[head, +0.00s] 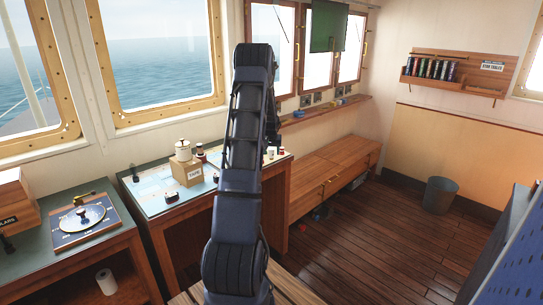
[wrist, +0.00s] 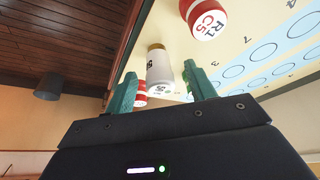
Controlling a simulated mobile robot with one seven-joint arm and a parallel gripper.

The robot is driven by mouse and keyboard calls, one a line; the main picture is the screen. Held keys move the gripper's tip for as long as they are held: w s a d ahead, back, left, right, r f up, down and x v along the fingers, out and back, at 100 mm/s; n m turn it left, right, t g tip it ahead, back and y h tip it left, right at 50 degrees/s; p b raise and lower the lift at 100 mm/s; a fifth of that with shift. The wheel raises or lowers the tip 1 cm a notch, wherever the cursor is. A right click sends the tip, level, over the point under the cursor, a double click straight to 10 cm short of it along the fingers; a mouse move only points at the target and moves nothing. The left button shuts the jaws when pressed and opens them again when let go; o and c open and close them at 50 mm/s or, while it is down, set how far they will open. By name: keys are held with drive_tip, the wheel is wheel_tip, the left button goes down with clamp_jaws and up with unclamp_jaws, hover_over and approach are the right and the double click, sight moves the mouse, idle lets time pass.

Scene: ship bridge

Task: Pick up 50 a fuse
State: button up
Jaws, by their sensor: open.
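A white cylinder with a gold-coloured end (wrist: 158,66) shows between my fingertips in the wrist view. It looks like a fuse, but its marking is too small and turned to read surely. My gripper (wrist: 162,84) is open, with one teal finger on each side of it. I cannot tell whether the fingers touch it. Another red and white one (wrist: 140,94) is partly hidden behind the left finger. In the head view my arm hides most of the gripper.
The chart table (head: 150,190) holds a labelled box (head: 188,172) with a white jar (head: 183,149) on it, and small dark items. A turntable-like dial board (head: 82,220) is at left. A bin (head: 439,194) stands on the open wooden floor at right.

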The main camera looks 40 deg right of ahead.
drive_tip(key=shift+x, duration=1.15)
drive_tip(key=shift+c, duration=0.2)
drive_tip(key=c, duration=1)
drive_tip(key=shift+r, duration=0.1)
